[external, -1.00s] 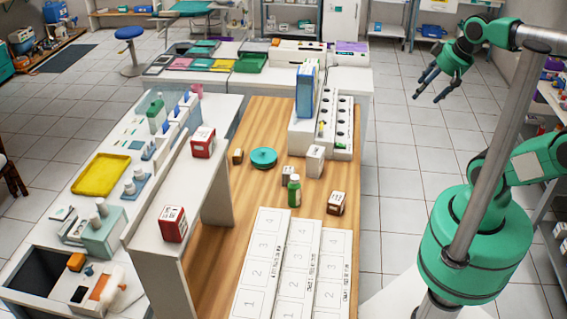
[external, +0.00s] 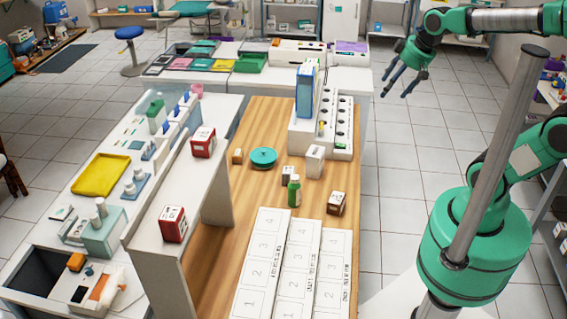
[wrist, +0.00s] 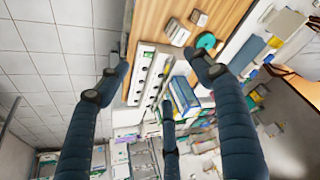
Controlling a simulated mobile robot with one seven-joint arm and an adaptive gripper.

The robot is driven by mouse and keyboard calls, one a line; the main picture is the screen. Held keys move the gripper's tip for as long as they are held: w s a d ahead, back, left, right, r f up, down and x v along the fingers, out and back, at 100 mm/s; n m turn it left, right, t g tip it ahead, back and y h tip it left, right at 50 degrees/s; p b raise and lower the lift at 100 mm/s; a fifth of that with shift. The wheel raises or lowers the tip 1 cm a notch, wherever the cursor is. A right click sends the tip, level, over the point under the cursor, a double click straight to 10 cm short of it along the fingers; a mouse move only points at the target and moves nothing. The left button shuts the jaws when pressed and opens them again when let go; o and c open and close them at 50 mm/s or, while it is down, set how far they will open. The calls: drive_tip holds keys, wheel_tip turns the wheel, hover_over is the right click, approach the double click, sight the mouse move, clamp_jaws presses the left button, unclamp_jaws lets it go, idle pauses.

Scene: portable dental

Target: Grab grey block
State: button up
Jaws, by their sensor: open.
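A pale grey-white upright block (external: 315,161) stands on the wooden table, just in front of the white rack. A smaller grey-white box (external: 288,174) sits beside it, behind the green bottle; I cannot tell for certain which is the grey block. Two pale boxes also show near the top of the wrist view, the nearer box (wrist: 177,32) and the farther box (wrist: 198,18). My gripper (external: 403,82) is open and empty, raised over the floor to the right of the table, well apart from both boxes. Its spread fingers (wrist: 160,78) show in the wrist view.
A green bottle (external: 294,191), a brown box (external: 336,203) and a teal round dish (external: 263,158) stand close by. The white rack (external: 343,125) and a tall blue box (external: 306,88) rise behind. White numbered panels (external: 262,262) lie in front. Bare wood is left of the bottle.

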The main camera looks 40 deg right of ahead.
drive_tip(key=w+a+f+n+g+y+b, duration=0.1)
drive_tip(key=w+a+f+n, duration=0.1)
drive_tip(key=w+a+f, duration=0.4)
drive_tip(key=w+a+f+n, duration=0.1)
drive_tip(key=w+a+f, duration=0.2)
drive_tip(key=w+f, duration=0.35)
drive_tip(key=n+g+b, duration=0.1)
drive_tip(key=n+b, duration=0.1)
drive_tip(key=n, duration=0.2)
approach(290, 170)
drive_tip(key=r, duration=0.2)
drive_tip(key=shift+w+d+f, duration=0.1)
drive_tip(key=shift+d, duration=0.25)
drive_tip(key=shift+b+x, duration=0.6)
drive_tip(key=shift+x, duration=3.65)
drive_tip(key=shift+a, duration=0.2)
drive_tip(key=shift+s+b+x, duration=0.15)
drive_tip(key=shift+b+x, duration=0.25)
drive_tip(key=shift+x, duration=0.9)
drive_tip(key=shift+s+b+x, duration=0.15)
drive_tip(key=shift+b+x, duration=0.2)
drive_tip(key=shift+x, duration=0.95)
drive_tip(key=shift+c, duration=0.2)
